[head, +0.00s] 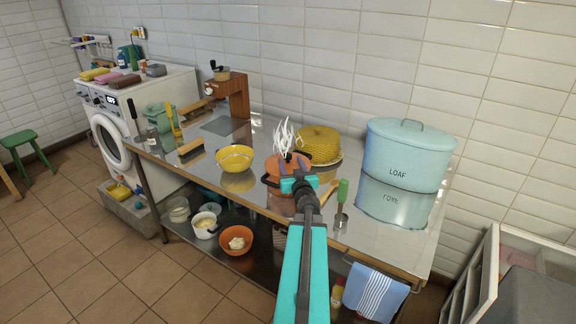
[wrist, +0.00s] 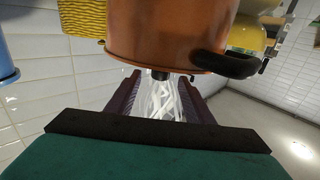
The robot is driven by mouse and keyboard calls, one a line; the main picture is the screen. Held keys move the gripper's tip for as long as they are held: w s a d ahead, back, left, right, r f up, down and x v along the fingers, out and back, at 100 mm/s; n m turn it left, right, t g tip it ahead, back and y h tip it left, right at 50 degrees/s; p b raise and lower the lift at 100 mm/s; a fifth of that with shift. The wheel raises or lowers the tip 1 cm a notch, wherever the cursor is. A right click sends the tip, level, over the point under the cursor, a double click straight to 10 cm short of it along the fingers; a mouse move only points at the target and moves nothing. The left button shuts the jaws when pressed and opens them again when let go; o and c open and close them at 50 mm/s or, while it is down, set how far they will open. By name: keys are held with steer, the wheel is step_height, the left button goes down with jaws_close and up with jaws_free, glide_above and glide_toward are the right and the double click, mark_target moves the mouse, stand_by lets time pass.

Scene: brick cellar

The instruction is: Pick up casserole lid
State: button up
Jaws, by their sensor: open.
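The orange-brown casserole (head: 273,180) stands on the metal counter, with white steam rising above it. In the wrist view the casserole (wrist: 180,30) fills the top middle, with a black side handle (wrist: 225,64). A small black knob, apparently of the casserole lid (wrist: 160,74), shows between the fingertips; the rest of the lid is hard to make out. My gripper (wrist: 157,84) is open, one dark finger on each side of the knob; I cannot tell whether they touch it. In the head view my gripper (head: 298,175) covers part of the casserole.
A yellow bowl (head: 235,157) stands left of the casserole, and a yellow patterned cake cover (head: 319,142) behind it. A blue loaf bin (head: 404,160) and a green-handled tool (head: 342,196) are on the right. A wooden stand (head: 239,98) is at the back left.

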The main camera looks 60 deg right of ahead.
mark_target(289, 158)
steer(key=shift+w, duration=0.1)
steer(key=shift+p+x, duration=0.65)
steer(key=shift+x, duration=1.85)
steer(key=shift+c, duration=0.2)
jaws_close()
steer(key=shift+r, duration=0.15)
step_height(289, 158, up, 10)
steer(key=shift+f+p, duration=0.1)
steer(key=shift+p, duration=1.15)
